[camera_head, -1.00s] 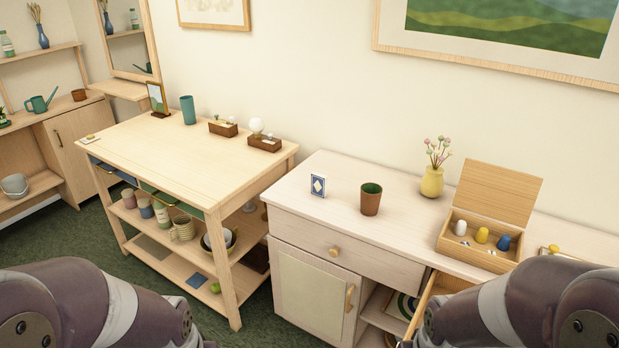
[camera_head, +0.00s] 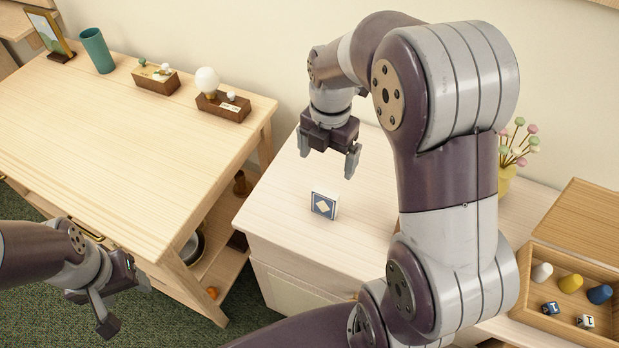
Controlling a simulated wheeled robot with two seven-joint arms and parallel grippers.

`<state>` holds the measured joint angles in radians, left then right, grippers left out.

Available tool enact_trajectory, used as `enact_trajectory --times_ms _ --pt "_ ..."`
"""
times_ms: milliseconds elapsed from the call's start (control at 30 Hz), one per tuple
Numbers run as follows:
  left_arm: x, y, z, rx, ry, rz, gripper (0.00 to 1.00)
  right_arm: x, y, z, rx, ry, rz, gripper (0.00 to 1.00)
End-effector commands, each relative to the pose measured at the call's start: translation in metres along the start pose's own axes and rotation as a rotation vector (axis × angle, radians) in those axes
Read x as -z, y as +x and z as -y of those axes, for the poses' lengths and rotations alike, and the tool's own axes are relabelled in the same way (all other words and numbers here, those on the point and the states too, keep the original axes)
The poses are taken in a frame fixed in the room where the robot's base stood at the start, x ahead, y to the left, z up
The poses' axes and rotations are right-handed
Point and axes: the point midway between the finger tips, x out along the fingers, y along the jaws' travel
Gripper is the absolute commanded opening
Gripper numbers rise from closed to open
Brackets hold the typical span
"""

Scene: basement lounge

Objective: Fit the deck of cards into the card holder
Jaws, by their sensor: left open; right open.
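The deck of cards (camera_head: 323,205), blue and white with a pale diamond on its front, stands upright on the pale cabinet top. My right gripper (camera_head: 328,153) is open and empty, above and behind the deck, with its fingers apart from it. My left gripper (camera_head: 93,311) is open and empty at the lower left, in front of the pale wooden table. I cannot single out the card holder for certain. An open wooden box (camera_head: 535,318) at the right holds several game pieces and dice; I cannot tell if it has a slot for cards.
The wooden table (camera_head: 110,165) bears a green cup (camera_head: 97,51) and two brown blocks with small items (camera_head: 155,81) along its back. A flower vase (camera_head: 506,182) stands behind my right arm, which hides much of the cabinet top. The cabinet top around the deck is clear.

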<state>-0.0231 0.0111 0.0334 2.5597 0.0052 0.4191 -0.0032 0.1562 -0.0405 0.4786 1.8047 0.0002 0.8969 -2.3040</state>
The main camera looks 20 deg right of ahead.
Motion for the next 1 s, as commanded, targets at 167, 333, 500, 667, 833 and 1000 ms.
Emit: enact_trajectory --times_ms 167,333,500,667,833,1000 --pt "0.000 0.000 0.000 0.000 0.000 0.000 0.61 -0.003 0.020 0.000 0.007 -0.092 -0.007 0.96" --pt "0.000 0.001 0.000 0.000 0.000 0.000 0.61 -0.003 0.058 0.000 0.005 -0.092 -0.005 0.96" --pt "0.000 0.000 0.000 0.000 0.000 0.000 0.61 -0.002 0.078 -0.001 0.004 -0.091 -0.003 0.96" --pt "0.000 -0.004 0.000 0.000 0.000 0.000 0.61 0.002 0.108 -0.004 0.005 -0.091 -0.005 0.96" --pt "0.000 -0.003 0.000 0.000 0.000 0.000 0.61 0.001 0.125 -0.004 0.002 -0.090 -0.001 0.96" --pt "0.000 -0.003 0.000 0.000 0.000 0.000 0.61 0.001 0.125 -0.004 0.001 -0.090 -0.001 0.96"
